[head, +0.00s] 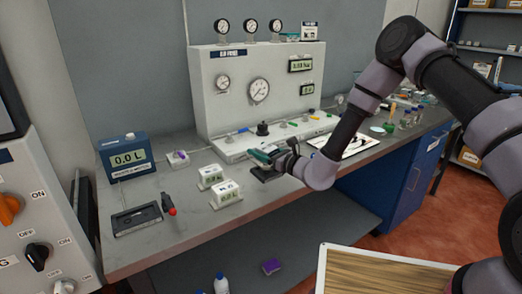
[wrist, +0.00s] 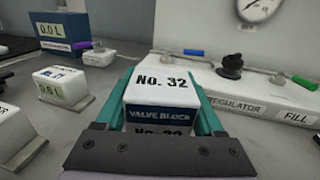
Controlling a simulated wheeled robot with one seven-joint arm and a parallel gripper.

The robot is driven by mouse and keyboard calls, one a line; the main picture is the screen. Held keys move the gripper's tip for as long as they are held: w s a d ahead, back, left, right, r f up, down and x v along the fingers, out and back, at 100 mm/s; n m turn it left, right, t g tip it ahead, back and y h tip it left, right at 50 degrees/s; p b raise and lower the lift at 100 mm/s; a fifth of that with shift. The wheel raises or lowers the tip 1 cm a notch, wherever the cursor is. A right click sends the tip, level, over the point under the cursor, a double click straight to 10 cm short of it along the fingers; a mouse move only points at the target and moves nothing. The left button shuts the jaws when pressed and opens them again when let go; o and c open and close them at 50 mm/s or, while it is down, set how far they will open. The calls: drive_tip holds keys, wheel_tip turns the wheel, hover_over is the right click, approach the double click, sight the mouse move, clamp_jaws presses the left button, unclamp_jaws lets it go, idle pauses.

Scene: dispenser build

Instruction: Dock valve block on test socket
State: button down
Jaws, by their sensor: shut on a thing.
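My gripper (wrist: 165,92) is shut on the valve block (wrist: 160,92), a white block marked "No. 32" with a dark blue "VALVE BLOCK" label, held between its teal fingers. In the head view my gripper (head: 262,155) is above the bench in front of the white regulator panel, and the block is hard to make out there. I cannot tell which thing is the test socket. Two white units on grey plates stand left of my gripper: a rear one (head: 210,175) and a front one (head: 226,193). A small white unit with a purple fitting (head: 178,158) stands beside the blue meter.
The blue meter (head: 127,156) reads 0.0 L at the bench's left. A black tray (head: 136,219) and a red-handled tool (head: 168,204) lie near the front. The gauge panel (head: 237,65) and its base with knobs bound the back. Bare bench (head: 190,222) shows at the front.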

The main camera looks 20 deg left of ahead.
drive_tip(key=shift+f, duration=0.6)
drive_tip(key=shift+c, duration=1.4)
unclamp_jaws()
drive_tip(key=shift+f, duration=0.1)
drive_tip(key=shift+v, duration=5.5)
